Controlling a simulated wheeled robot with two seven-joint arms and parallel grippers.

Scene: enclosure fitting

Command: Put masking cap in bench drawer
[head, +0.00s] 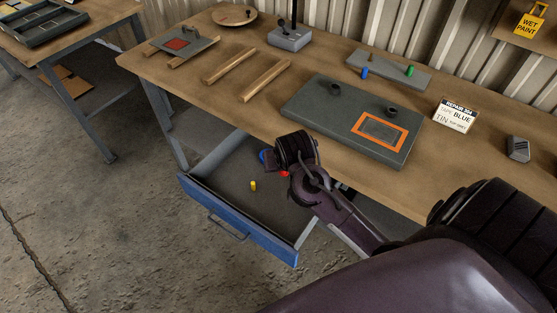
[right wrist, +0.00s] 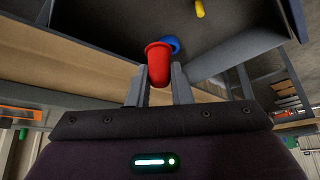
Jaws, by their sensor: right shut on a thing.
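A red masking cap (right wrist: 158,64) is held between the two fingers of my right gripper (right wrist: 160,86) in the right wrist view. A small bit of the red cap (head: 284,174) shows beside my right wrist in the head view, over the open bench drawer (head: 228,176). The drawer has a blue front (head: 240,222) and a dark grey floor. A yellow cap (head: 253,186) lies in the drawer. A blue cap (head: 266,156) shows partly behind my right wrist; in the right wrist view it is just beyond the red cap. My left gripper is not in view.
Another bench (head: 75,25) stands at left. The floor before the drawer is clear.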

